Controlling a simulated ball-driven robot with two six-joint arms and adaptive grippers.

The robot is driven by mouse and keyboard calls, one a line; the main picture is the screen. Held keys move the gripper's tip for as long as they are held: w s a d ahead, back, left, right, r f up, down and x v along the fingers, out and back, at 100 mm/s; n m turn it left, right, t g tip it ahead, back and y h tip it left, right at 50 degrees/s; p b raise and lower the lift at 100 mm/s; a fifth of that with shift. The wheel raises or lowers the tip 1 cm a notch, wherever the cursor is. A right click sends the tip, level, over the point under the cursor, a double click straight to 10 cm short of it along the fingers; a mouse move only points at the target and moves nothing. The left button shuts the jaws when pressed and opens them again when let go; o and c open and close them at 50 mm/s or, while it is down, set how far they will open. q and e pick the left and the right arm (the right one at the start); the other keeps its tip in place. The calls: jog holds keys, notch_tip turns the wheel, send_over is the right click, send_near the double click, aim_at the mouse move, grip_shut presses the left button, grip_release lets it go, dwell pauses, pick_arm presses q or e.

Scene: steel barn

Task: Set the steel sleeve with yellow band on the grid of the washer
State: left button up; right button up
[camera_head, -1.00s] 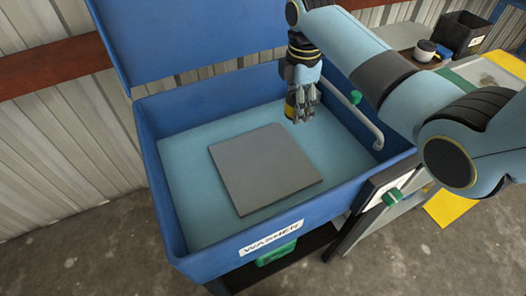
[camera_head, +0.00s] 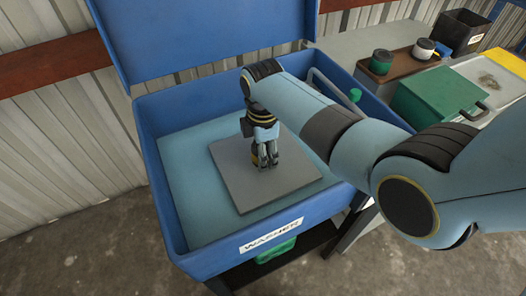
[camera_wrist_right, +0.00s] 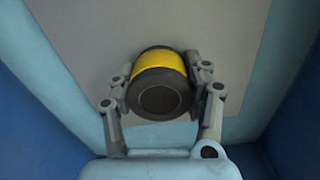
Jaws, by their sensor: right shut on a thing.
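The steel sleeve with yellow band (camera_wrist_right: 160,84) is between the fingers of my right gripper (camera_wrist_right: 162,88) in the right wrist view, its dark round end facing the camera. In the head view my right gripper (camera_head: 265,162) points down over the grey square grid (camera_head: 235,183) inside the blue washer (camera_head: 185,258). The sleeve is mostly hidden by the fingers there, with a little yellow showing. I cannot tell whether its lower end touches the grid. My left gripper is not in view.
The washer's blue lid (camera_head: 210,40) stands open at the back. A bent pipe with a green knob (camera_head: 355,95) is at the washer's right wall. A bench on the right holds a green box (camera_head: 435,95), a green-topped jar (camera_head: 381,62), a white-topped jar (camera_head: 423,48) and a black bin (camera_head: 462,32).

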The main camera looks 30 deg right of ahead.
jog(key=o, duration=1.4)
jog(key=shift+f, duration=0.1)
jog(key=shift+c, duration=0.2)
notch_tip(320, 180, up, 12)
jog(key=shift+r+p, duration=0.15)
jog(key=shift+p, duration=0.75)
jog(key=shift+d, duration=0.1)
